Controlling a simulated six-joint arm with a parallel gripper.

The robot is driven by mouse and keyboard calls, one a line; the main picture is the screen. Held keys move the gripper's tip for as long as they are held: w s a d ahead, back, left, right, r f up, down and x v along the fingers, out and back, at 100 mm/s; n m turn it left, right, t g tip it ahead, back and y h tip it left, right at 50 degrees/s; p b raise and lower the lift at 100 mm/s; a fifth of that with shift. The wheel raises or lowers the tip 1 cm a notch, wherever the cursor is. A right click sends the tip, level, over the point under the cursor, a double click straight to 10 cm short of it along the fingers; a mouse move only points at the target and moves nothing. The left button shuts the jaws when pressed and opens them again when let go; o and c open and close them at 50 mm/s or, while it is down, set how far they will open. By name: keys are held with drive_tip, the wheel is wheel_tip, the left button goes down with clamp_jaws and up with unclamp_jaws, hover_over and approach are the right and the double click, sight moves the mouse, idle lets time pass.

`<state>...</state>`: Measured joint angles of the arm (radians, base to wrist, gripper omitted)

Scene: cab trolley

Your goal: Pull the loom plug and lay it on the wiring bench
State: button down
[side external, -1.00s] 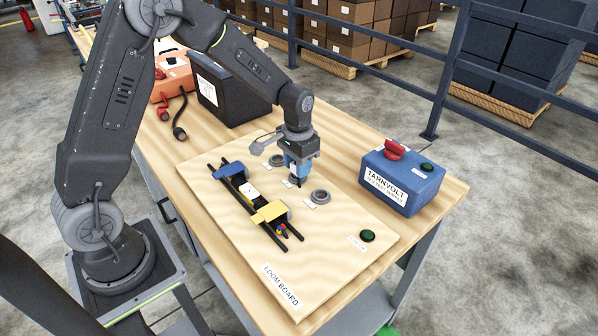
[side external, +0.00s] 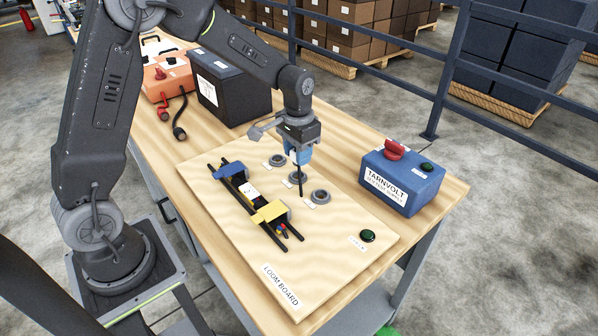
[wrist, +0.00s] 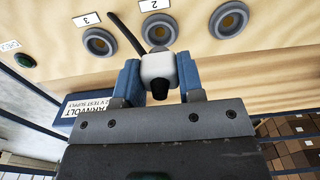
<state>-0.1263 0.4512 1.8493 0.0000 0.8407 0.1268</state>
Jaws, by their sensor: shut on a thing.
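My gripper (side external: 299,155) is shut on the loom plug, above the middle of the loom board (side external: 225,215). In the wrist view the plug (wrist: 158,68) is a pale block with a dark tip between the blue fingers (wrist: 128,82). A black cable runs from it toward the upper left. In the side view a thin black cable (side external: 300,183) hangs below the gripper. The plug appears clear of the socket labelled 2 (wrist: 158,28), whose brass inside shows. The wooden wiring bench (side external: 165,140) lies under and around the board.
Sockets 3 (wrist: 98,42) and 1 (wrist: 230,18) flank the middle one. Left on the board are black rails with a blue clamp (side external: 229,169) and yellow clamp (side external: 270,212). A blue test supply (side external: 402,180) stands right, a black box (side external: 230,85) behind. A green button (side external: 367,236) sits front right.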

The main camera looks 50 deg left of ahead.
drive_tip(key=shift+r, duration=0.8)
drive_tip(key=shift+w+a+r+n, duration=0.1)
drive_tip(key=shift+w+a+n, duration=0.15)
drive_tip(key=shift+n, duration=0.3)
drive_tip(key=shift+w+a+r+n, duration=0.1)
drive_tip(key=shift+w+n, duration=0.1)
drive_tip(key=shift+n, duration=0.35)
drive_tip(key=w+a+r+n, duration=0.2)
drive_tip(key=w+a+n, duration=0.2)
drive_tip(key=n, duration=1.2)
hover_over(343, 176)
wheel_tip(343, 176, down, 6)
drive_tip(key=shift+a+f, duration=0.1)
drive_tip(key=shift+f, duration=2)
drive_tip(key=shift+f, duration=0.1)
